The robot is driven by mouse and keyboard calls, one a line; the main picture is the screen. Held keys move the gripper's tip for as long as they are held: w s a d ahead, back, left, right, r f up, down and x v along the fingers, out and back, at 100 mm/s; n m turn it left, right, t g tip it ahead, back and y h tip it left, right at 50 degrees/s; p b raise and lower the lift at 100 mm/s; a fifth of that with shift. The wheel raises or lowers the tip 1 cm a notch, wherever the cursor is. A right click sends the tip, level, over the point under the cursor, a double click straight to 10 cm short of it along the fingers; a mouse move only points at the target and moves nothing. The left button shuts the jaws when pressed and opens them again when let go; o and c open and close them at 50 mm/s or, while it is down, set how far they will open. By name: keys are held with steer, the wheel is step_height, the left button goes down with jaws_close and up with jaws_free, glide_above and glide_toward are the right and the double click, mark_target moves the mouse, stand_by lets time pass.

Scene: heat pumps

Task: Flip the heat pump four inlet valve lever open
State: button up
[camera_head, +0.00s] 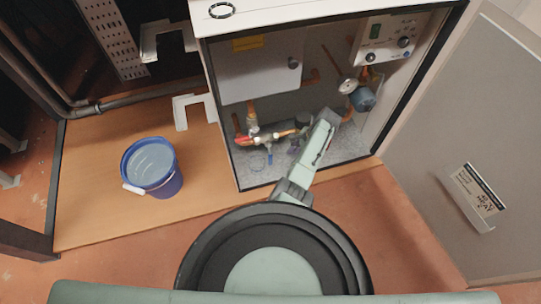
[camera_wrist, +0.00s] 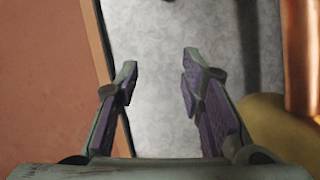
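The heat pump cabinet (camera_head: 300,14) stands with its front open, and my arm reaches into its lower part. Brass and copper valve pipework (camera_head: 268,137) runs low inside, with a small red part (camera_head: 243,141) at its left end that looks like a lever; its position is too small to tell. My gripper (camera_wrist: 160,75) is open and empty in the wrist view, with only the grey speckled cabinet floor (camera_wrist: 155,120) between its fingers. In that view a brass-coloured body (camera_wrist: 278,132) and a copper pipe (camera_wrist: 302,55) are close on the right. No lever shows there.
A blue bucket (camera_head: 152,168) stands on the wooden board (camera_head: 95,220) left of the cabinet. The open door (camera_head: 455,130) is at the right. A blue-grey pump (camera_head: 362,99) and a control panel (camera_head: 388,40) are on the cabinet's right side.

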mark_target(270, 159)
steer(key=a, duration=0.6)
steer(key=s+a, duration=0.1)
steer(key=a, duration=0.2)
steer(key=shift+a+f+p, duration=0.25)
steer(key=shift+f+p, duration=0.1)
steer(key=shift+f, duration=0.05)
steer(key=shift+a+f, duration=0.1)
steer(key=shift+f, duration=0.05)
steer(key=shift+c, duration=0.5)
jaws_close()
steer(key=shift+s, duration=0.1)
